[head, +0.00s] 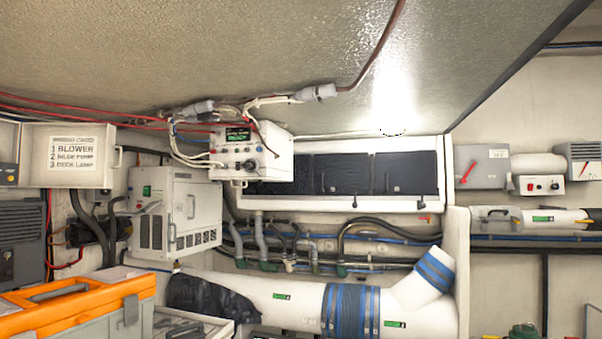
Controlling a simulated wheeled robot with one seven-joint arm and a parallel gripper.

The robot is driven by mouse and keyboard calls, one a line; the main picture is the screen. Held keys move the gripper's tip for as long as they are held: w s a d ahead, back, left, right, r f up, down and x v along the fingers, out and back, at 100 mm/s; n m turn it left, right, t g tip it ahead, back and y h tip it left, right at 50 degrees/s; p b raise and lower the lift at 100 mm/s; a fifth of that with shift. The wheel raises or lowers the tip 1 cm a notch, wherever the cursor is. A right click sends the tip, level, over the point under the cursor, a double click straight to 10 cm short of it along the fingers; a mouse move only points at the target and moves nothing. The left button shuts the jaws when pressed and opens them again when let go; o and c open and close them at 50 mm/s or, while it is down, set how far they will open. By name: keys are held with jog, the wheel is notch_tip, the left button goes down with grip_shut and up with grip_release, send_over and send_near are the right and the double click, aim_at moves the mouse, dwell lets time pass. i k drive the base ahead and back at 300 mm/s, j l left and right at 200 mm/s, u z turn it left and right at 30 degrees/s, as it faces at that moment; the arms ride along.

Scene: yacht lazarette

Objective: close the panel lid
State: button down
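A cream panel (66,177) at the left carries a printed list reading blower, bilge pump and deck lamp. A handle (118,158) stands at its right edge. It looks like the panel lid, but its hinge and how far it stands open cannot be made out.
A white ventilated box (175,215) stands right of the panel. A white control box (245,155) with cables hangs near the centre. An orange-topped toolbox (75,300) fills the lower left. Cables and hoses (290,240) run along the back; a large white duct (300,300) lies below.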

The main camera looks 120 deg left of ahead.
aim_at(74, 156)
jog(key=u, duration=5.2)
jog(key=i+l, duration=0.2)
jog(key=l, duration=0.25)
